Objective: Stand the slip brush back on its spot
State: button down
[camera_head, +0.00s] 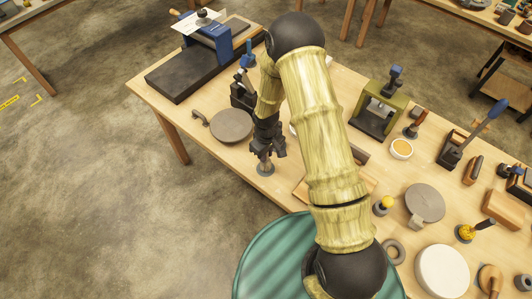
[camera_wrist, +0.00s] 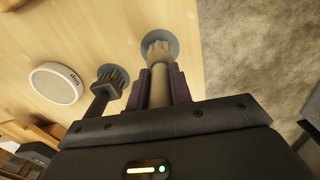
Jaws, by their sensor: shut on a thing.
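The slip brush (camera_wrist: 157,82) shows in the wrist view as a pale handle with a wider tan head pointing away from me. My gripper (camera_wrist: 159,88) is shut on its handle, one dark finger on each side. The brush head lies over a round blue-grey spot (camera_wrist: 174,40), and I cannot tell if it touches. In the head view my gripper (camera_head: 266,152) is low over the table, right above the grey spot (camera_head: 266,170) near the front edge. The brush looks about upright there, mostly hidden by the fingers.
A dark brush-like tool (camera_wrist: 107,84) stands close left of my gripper in the wrist view, with a round white-rimmed thing (camera_wrist: 58,83) beyond. In the head view a grey disc (camera_head: 231,126) lies left of my gripper. A green press (camera_head: 376,108) and several tools stand right.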

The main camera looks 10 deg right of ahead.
jog(key=shift+f+b, duration=0.55)
jog(key=shift+f, duration=0.2)
jog(key=c, duration=1.2)
grip_release()
jog(key=shift+o, duration=0.2)
jog(key=shift+w+r, duration=0.1)
jog(key=shift+a+r, duration=0.1)
jog(key=shift+r, duration=0.1)
jog(key=shift+s+r+p, duration=0.2)
jog(key=shift+r+p, duration=0.65)
jog(key=shift+r, duration=0.05)
jog(key=shift+w+r+p, duration=0.1)
jog(key=shift+r+p, duration=1.8)
jog(key=shift+r, duration=0.95)
